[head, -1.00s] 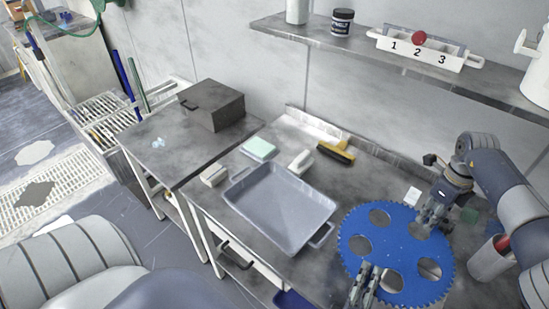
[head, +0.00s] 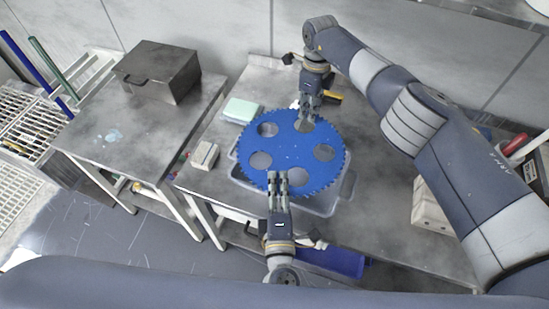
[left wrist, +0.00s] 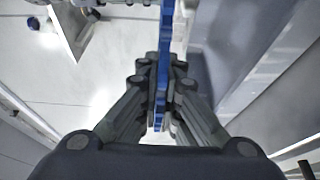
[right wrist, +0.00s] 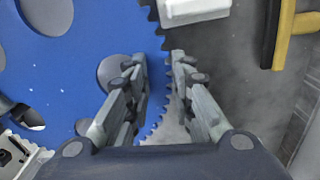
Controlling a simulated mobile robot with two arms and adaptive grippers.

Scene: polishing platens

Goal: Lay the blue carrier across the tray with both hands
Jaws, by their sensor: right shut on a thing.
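The blue carrier (head: 290,150), a toothed disc with several round holes, is over the grey tray (head: 322,207) and hides most of it. Only the tray's front and side edges show; I cannot tell whether the carrier touches its rim. My left gripper (head: 278,177) is shut on the carrier's near edge, and the left wrist view shows the thin blue plate (left wrist: 162,75) between its fingers. My right gripper (head: 309,108) is shut on the carrier's far edge. In the right wrist view the carrier (right wrist: 75,60) lies beneath and beside the fingers.
A pale green-topped block (head: 241,110) and a beige block (head: 204,155) sit left of the tray. A yellow-handled tool (head: 333,97) lies behind. A dark metal box (head: 158,72) stands on the left table. A blue bin (head: 335,262) is below the bench front.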

